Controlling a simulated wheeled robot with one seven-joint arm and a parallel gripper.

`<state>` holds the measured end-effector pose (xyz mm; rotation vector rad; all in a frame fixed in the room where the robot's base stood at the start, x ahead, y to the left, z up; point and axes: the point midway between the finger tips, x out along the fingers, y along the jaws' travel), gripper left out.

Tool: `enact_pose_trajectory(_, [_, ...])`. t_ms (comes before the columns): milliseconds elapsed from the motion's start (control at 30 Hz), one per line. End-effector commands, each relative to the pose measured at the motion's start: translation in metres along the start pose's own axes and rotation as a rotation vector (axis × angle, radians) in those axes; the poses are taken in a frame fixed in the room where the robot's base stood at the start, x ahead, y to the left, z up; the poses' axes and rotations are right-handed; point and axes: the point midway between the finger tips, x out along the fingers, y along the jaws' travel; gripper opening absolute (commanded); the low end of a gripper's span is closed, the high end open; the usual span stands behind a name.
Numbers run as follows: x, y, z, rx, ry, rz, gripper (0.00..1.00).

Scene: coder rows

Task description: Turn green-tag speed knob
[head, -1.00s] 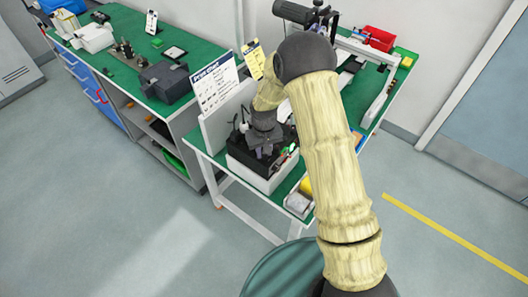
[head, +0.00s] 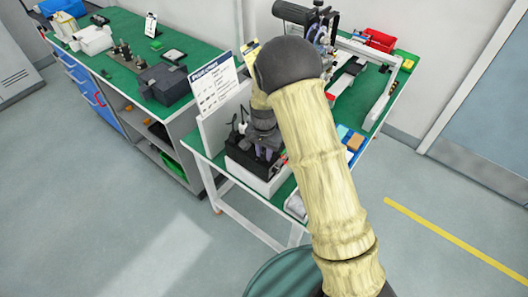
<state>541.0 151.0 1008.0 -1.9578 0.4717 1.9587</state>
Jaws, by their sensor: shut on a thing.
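My gripper (head: 267,150) points down at the top of a black control box (head: 240,157) with a pale lower part, on the near end of the green-topped bench. Its dark fingers are shut on what appears to be a speed knob on the box. The knob itself is hidden by the fingers, and I cannot make out its green tag. My arm covers the right side of the box.
A white panel with a printed sign (head: 214,84) stands just left of the box. Blue and orange blocks (head: 351,140) and a red bin (head: 380,40) lie farther right. Another green bench (head: 125,68) is at left. Floor in front is clear.

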Motion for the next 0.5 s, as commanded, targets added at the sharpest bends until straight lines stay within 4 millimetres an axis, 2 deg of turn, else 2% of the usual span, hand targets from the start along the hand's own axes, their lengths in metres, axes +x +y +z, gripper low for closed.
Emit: enact_pose_trajectory(500, [-0.0006, -0.0005, -0.0002, 0.061, 0.001, -0.001, 0.0])
